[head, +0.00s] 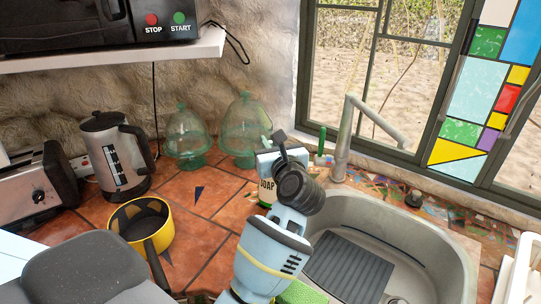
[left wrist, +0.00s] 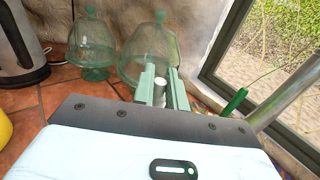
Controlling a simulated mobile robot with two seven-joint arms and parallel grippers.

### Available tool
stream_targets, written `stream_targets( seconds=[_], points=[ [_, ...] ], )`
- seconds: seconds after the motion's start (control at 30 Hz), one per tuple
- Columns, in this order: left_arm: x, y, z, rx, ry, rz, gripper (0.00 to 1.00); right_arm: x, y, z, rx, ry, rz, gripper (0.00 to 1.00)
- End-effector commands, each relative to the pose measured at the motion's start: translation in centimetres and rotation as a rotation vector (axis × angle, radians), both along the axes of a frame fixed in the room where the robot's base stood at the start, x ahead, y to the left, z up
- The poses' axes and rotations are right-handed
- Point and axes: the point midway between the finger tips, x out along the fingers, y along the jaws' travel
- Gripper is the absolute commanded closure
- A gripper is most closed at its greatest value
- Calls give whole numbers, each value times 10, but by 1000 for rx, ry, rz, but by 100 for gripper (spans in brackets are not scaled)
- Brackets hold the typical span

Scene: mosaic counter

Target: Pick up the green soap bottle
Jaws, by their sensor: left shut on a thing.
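The soap bottle (head: 266,191), with a white label reading SOAP and a little green at its edge, stands upright behind the sink's left rim, partly hidden by my left arm. My left gripper (head: 271,152) is at the top of the bottle. In the left wrist view, the two pale green fingers of my left gripper (left wrist: 162,88) are on either side of a small whitish piece, shut on the bottle. Most of the bottle is hidden there. My right gripper is not in view.
Two green glass domes (head: 187,137) stand behind, close to the left gripper. A kettle (head: 112,155), a toaster (head: 38,187) and a yellow pan (head: 158,228) are left. The sink (head: 450,262), faucet (head: 343,140) and a thin green object (head: 320,146) are right.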

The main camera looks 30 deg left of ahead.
Motion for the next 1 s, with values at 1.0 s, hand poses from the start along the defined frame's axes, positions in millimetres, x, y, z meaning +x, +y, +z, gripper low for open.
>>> stream_targets(
  seconds=[1.0],
  points=[
    [-1, 0, 93, 3, -9, -2, 100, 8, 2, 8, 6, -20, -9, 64]
  ],
)
